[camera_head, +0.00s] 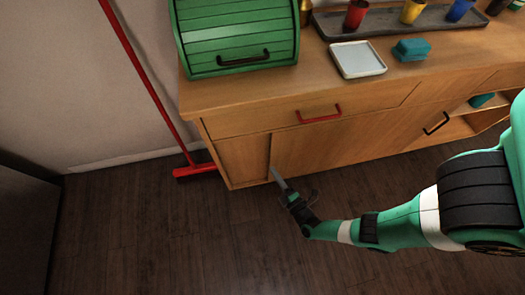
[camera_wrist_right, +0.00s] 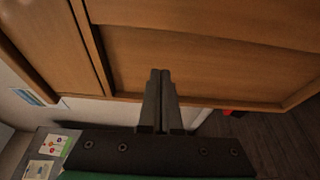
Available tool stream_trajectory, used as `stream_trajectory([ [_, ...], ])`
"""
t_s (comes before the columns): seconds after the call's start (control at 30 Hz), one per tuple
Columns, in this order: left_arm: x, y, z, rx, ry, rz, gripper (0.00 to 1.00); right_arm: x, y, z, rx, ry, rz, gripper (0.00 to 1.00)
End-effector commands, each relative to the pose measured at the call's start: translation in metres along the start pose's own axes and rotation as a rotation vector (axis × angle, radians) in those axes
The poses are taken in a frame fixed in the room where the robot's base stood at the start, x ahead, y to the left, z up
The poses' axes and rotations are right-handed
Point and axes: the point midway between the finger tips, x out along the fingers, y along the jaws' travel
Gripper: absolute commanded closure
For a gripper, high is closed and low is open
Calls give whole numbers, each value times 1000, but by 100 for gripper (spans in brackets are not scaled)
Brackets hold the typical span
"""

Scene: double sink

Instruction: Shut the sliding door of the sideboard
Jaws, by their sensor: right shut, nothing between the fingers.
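The wooden sideboard (camera_head: 240,122) stands against the wall. Its sliding door (camera_head: 340,145) appears as the wide front panel, with a black handle (camera_head: 435,123) towards its right. An open compartment (camera_head: 452,128) shows at the right, beyond the handle. A vertical edge in the front shows near the sideboard's left end, and also in the right wrist view, left of the fingers. My right gripper (camera_head: 276,175) is low at this edge, far left of the handle. Its fingers (camera_wrist_right: 160,85) are shut and empty, close to the wood; contact cannot be told. My left gripper is out of view.
A drawer with a red handle (camera_head: 319,115) sits above the panels. A green bread box (camera_head: 237,40), a white square tray (camera_head: 357,59), a teal block (camera_head: 411,49) and a dark tray with cups (camera_head: 385,24) stand on top. A red broom (camera_head: 150,85) leans left. The front floor is clear.

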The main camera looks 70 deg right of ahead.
Motion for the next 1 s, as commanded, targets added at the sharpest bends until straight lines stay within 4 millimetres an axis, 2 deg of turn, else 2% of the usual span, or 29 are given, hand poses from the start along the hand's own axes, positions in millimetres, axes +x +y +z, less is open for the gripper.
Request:
stream_trajectory([
  [0.17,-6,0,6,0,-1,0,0,21,-1,1,6,-8,5,100],
  [0.53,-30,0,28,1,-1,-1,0,101,-3,0,5,-4,6,100],
  [0.7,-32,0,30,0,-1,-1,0,89,-1,27,3,-5,3,100],
  [1.0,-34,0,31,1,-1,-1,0,85,1,37,5,1,2,100],
])
